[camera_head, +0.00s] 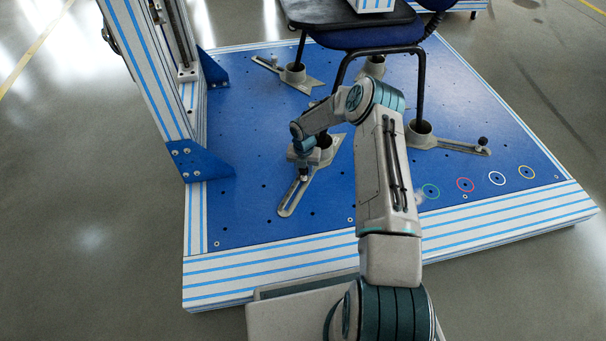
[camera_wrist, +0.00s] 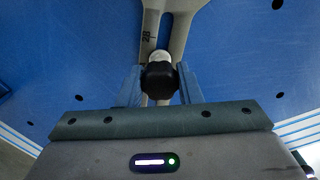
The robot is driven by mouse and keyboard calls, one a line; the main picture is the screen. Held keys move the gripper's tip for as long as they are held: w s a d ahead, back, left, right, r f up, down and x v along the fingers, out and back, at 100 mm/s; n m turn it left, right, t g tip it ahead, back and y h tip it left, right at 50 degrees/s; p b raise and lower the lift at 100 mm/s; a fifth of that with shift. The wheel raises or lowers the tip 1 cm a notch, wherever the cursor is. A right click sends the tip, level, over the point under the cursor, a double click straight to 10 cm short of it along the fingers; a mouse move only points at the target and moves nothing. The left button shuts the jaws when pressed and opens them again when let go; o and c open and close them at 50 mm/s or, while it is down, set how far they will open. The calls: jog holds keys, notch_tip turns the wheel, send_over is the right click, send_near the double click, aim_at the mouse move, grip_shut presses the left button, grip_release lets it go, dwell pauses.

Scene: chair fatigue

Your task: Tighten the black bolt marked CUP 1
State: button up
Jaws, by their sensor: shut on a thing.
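The black bolt (camera_wrist: 160,76) has a rounded dark head and stands at the slotted grey clamp arm in the wrist view. My gripper (camera_wrist: 159,84) is shut on it, with one finger at each side of the head. In the head view my gripper (camera_head: 304,172) points down at the slotted arm (camera_head: 291,196) of the near-left cup (camera_head: 326,152).
A dark blue chair (camera_head: 368,37) stands with its legs in grey cups on the blue plate (camera_head: 245,218). Another clamp with a bolt (camera_head: 483,141) is at right. A striped frame post (camera_head: 146,70) rises at left. Coloured rings (camera_head: 465,185) mark the front right.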

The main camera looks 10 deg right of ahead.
jog(key=m, duration=0.3)
jog(key=shift+m, duration=0.3)
jog(key=m, duration=0.4)
jog(key=o, duration=1)
jog(key=n, duration=0.4)
